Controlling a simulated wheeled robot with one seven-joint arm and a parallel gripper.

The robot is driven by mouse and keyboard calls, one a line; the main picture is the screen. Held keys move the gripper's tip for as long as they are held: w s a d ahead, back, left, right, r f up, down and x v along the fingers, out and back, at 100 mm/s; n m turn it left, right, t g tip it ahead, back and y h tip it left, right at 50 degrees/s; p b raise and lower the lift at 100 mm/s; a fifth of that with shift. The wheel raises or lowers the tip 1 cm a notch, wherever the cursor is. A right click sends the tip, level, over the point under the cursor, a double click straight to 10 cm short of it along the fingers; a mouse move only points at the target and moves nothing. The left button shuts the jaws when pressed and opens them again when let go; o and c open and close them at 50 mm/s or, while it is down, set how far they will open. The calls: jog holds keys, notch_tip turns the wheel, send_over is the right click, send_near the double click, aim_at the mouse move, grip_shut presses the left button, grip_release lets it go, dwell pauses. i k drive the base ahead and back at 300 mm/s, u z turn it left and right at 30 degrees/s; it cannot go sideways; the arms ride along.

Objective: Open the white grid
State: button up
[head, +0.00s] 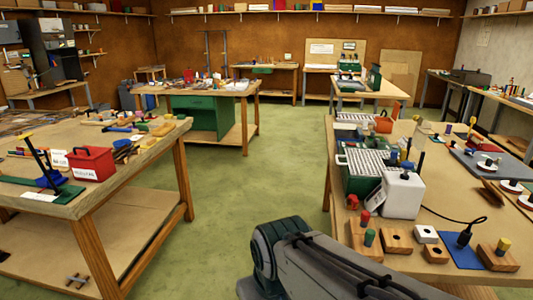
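A white grid (368,160) with parallel bars lies over a green box (353,182) on the near right workbench. It looks flat across the top of the box, but it is too small to tell whether it is fully shut. A smaller light barred piece (353,118) shows behind it, near the bench's far end. A white block-like container (403,193) stands in front of the grid and hides part of the box. Part of my arm shows at the bottom of the head view, in front of the bench. My gripper is not in view.
Wooden blocks with colored pegs (365,235), a blue pad (467,250) and a black cable crowd the right bench's near side. A left bench (150,145) holds a red toolbox (90,164). Green floor (270,165) lies clear between the benches.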

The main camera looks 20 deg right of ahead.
aim_at(361, 162)
jog(key=u, duration=0.2)
jog(key=i, duration=0.7)
jog(key=z, duration=0.45)
jog(key=i, duration=0.8)
jog(key=z, duration=0.65)
